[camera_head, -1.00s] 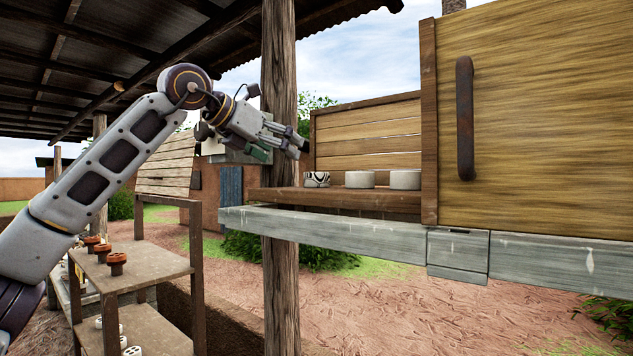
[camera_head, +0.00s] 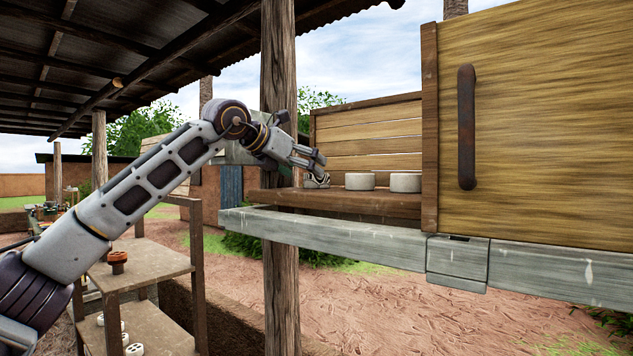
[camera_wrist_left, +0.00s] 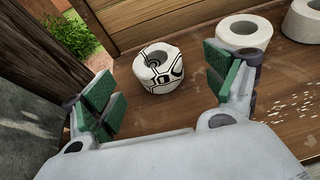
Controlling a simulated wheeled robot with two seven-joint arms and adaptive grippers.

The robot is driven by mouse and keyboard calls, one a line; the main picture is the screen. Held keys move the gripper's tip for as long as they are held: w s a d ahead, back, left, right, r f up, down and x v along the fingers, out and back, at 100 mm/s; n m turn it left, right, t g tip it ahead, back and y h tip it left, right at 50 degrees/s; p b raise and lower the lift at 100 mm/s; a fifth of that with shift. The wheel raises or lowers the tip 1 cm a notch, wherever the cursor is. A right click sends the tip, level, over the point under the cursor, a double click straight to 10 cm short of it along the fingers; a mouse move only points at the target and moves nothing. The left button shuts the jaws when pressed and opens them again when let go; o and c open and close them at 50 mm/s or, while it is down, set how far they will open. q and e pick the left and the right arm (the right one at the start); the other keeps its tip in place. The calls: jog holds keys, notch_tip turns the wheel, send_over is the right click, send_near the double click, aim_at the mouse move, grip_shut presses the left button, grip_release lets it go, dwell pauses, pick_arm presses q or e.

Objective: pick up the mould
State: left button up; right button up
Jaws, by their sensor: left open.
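The likely mould is a white round piece with black markings and a hole in its top (camera_wrist_left: 158,68). It sits upright on the wooden shelf (camera_wrist_left: 180,115). In the head view this patterned piece (camera_head: 317,181) is at the shelf's left end, partly hidden by my gripper. My left gripper (camera_head: 318,164) is just above and beside it. In the wrist view the green-padded fingers of the left gripper (camera_wrist_left: 160,90) are spread wide, with the patterned piece between and beyond them, apparently untouched. My right gripper is not in view.
Two plain white round pieces (camera_head: 359,181) (camera_head: 405,182) stand to the right on the same shelf. A wooden post (camera_head: 280,230) stands close to my left forearm. A large wooden door with a handle (camera_head: 466,125) is at the right. A lower shelf rack (camera_head: 150,262) holds an orange piece (camera_head: 117,262).

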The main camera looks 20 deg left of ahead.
pick_arm(q)
jog(key=shift+p+x, duration=0.5)
jog(key=shift+x, duration=0.35)
jog(key=shift+p+x, duration=0.55)
jog(key=shift+x, duration=0.95)
jog(key=shift+w, duration=0.35)
jog(key=shift+a, duration=0.1)
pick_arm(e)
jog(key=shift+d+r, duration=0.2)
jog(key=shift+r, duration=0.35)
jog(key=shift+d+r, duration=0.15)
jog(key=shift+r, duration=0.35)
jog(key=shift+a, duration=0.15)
pick_arm(q)
jog(key=c, duration=1.1)
jog(key=shift+c, duration=0.7)
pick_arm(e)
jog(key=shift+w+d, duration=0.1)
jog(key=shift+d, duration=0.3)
pick_arm(q)
jog(key=shift+r, duration=0.15)
